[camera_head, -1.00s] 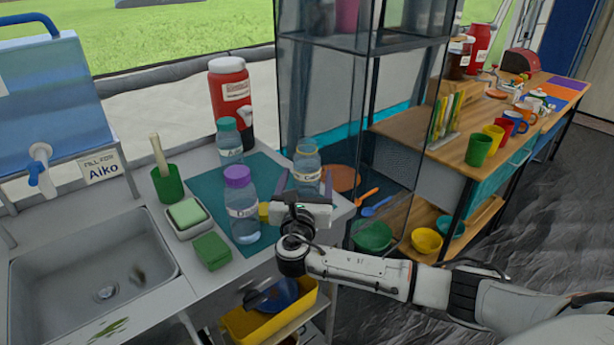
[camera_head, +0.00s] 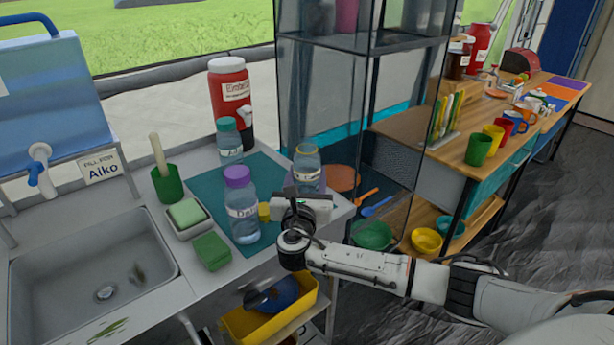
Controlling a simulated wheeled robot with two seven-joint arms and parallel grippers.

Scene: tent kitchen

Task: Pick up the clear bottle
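The clear bottle (camera_head: 307,168) has a pale see-through lid with a yellowish rim. It stands upright at the right end of the teal mat (camera_head: 262,170) on the counter. My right gripper (camera_head: 306,184) reaches in from the right, in front of the bottle. Its purple-grey fingers are close against the bottle's sides, and it looks shut on the bottle. The gripper body hides the bottle's lower part. A purple-capped bottle (camera_head: 241,208) and a teal-capped bottle (camera_head: 229,143) stand to the left. My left gripper is out of view.
A yellow block (camera_head: 264,212) lies beside the purple-capped bottle. A red jug (camera_head: 230,95) stands behind. A glass-sided shelf (camera_head: 330,90) rises just behind the clear bottle. A green sponge (camera_head: 211,251), soap dish and sink (camera_head: 95,270) are on the left.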

